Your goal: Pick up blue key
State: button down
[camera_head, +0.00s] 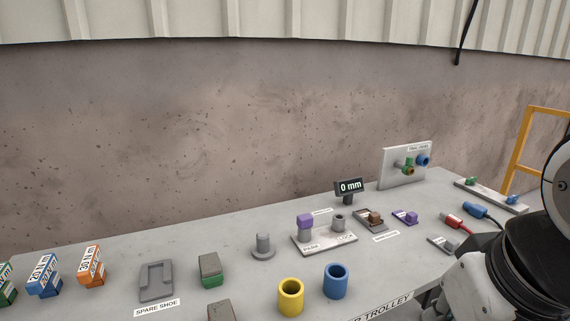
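No piece is plainly marked as a key. A small blue piece (512,199) sits at the right end of a long grey plate at the far right of the slab; at this size I cannot tell whether it is the blue key. A small green piece (472,181) stands at the plate's other end. Other blue things are a plug-like piece with a cable (476,210), a round knob on the upright panel (423,160) and a hollow cylinder (336,281). Black and white links of my arm fill the lower right. I can make out no gripper fingertips.
A red plug (453,221) lies close to the blue one. A grey base (323,242) carries a purple-topped post. A yellow cylinder (291,296) stands at the front. Labelled boxes (43,274) stand at left. A wall rises behind; the slab's back left is clear.

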aim_at(44, 281)
jog(key=u, duration=1.5)
jog(key=i+j+z, duration=0.3)
jog(key=j, duration=0.35)
jog(key=i+j+z, duration=0.1)
jog(key=i+j, duration=0.2)
jog(key=i+j+z, duration=0.15)
jog(key=j, duration=0.25)
jog(key=i+j+z, duration=0.15)
jog(key=j, duration=0.25)
jog(key=i+j+z, duration=0.15)
jog(key=j, duration=0.2)
